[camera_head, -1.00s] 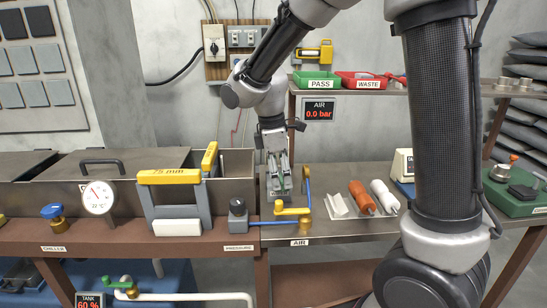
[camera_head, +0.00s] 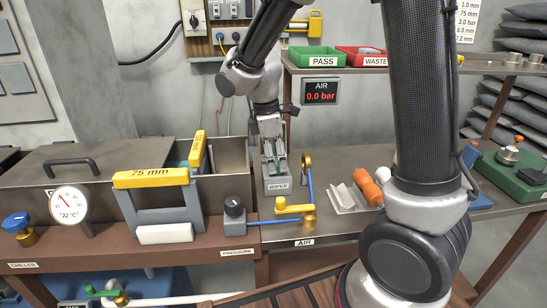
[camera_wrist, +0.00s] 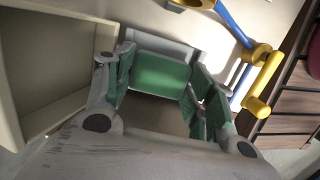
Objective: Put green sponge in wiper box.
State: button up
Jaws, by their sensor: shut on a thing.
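The wiper box (camera_head: 277,185) is a small grey box with a WIPER label on its front, standing on the bench in the head view. My gripper (camera_head: 274,160) points down right at its top. In the wrist view my gripper (camera_wrist: 165,88) has green-padded fingers on both sides of the green sponge (camera_wrist: 160,75), and is shut on it. The grey rim of the wiper box (camera_wrist: 175,48) shows just beyond the sponge. In the head view the sponge is mostly hidden by the fingers. I cannot tell how deep it sits in the box.
An open grey tank (camera_head: 228,160) with a yellow-handled 75 mm frame (camera_head: 150,178) stands left of the box. A yellow valve handle (camera_head: 294,208) and blue pipe (camera_head: 310,182) are close at the right. A white tray (camera_head: 345,200) lies further right.

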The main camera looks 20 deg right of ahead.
jog(key=shift+f, duration=0.1)
jog(key=o, duration=0.6)
jog(key=shift+f, duration=0.1)
jog(key=shift+o, duration=0.2)
jog(key=r, duration=0.5)
jog(key=a+r, duration=0.1)
jog(key=r, duration=0.1)
jog(key=shift+w+r, duration=0.1)
jog(key=shift+r, duration=0.25)
jog(key=shift+d+r, duration=0.1)
jog(key=shift+r, duration=0.05)
jog(key=s+d+r+m+t+y, duration=0.1)
jog(key=s+d+r+m+t, duration=0.1)
jog(key=s+d+m, duration=0.6)
jog(key=s+d+r+m+t, duration=0.2)
jog(key=s+d+r+m, duration=0.3)
jog(key=s, duration=0.6)
jog(key=d+m, duration=0.2)
jog(key=shift+s+d+m+t+y, duration=0.15)
jog(key=shift+d+m+t+y, duration=0.2)
jog(key=shift+m+t+y, duration=0.05)
